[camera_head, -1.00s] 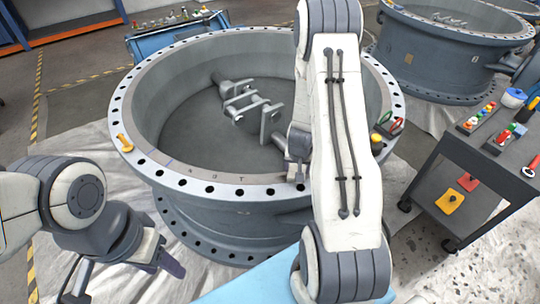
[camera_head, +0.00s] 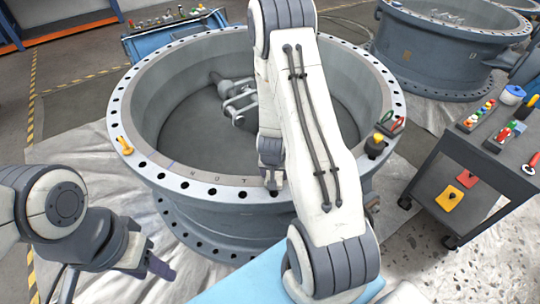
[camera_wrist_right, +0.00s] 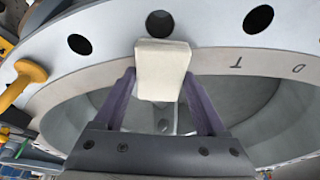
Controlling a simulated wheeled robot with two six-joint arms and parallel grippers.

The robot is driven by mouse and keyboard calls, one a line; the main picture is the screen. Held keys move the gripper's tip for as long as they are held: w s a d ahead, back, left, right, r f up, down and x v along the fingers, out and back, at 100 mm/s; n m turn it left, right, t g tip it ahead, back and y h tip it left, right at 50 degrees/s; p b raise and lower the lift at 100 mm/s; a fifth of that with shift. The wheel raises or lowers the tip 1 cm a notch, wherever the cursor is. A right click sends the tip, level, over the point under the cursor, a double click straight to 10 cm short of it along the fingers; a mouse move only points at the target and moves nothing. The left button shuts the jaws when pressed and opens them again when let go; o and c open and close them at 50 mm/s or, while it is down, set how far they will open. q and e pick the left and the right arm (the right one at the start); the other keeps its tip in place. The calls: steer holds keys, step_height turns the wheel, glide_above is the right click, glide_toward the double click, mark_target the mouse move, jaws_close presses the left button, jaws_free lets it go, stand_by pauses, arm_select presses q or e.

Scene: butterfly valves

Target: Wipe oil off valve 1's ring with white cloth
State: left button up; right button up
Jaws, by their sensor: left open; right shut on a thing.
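The large grey valve (camera_head: 215,208) lies flat with its bolt-holed ring (camera_head: 160,166) facing up. In the right wrist view the ring (camera_wrist_right: 110,45) runs across the top, with engraved letters on its inner band. My right gripper (camera_wrist_right: 160,85) is shut on the folded white cloth (camera_wrist_right: 163,65), which is over the ring's near part; I cannot tell whether it touches. In the head view my right gripper (camera_head: 272,180) is at the ring's front, partly hidden by my arm. My left gripper (camera_head: 155,265) is open and empty, left of the valve. No oil is clearly visible.
A yellow fitting (camera_head: 124,145) stands on the ring's left, and a dark yellow-topped one (camera_head: 377,143) at its right. A grey cart (camera_head: 500,150) with small parts stands right. A second valve (camera_head: 440,55) stands behind. A blue surface (camera_head: 240,285) lies in front.

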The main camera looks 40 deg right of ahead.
step_height(320, 180, up, 3)
steer(key=shift+s+d+r+p, duration=0.1)
steer(key=shift+s+r+p, duration=0.05)
steer(key=shift+p, duration=0.65)
steer(key=shift+r+p, duration=0.65)
steer(key=shift+p, duration=0.1)
step_height(320, 180, up, 4)
steer(key=p, duration=0.3)
steer(key=shift+f+p, duration=0.15)
steer(key=shift+p, duration=0.15)
steer(key=shift+f, duration=0.1)
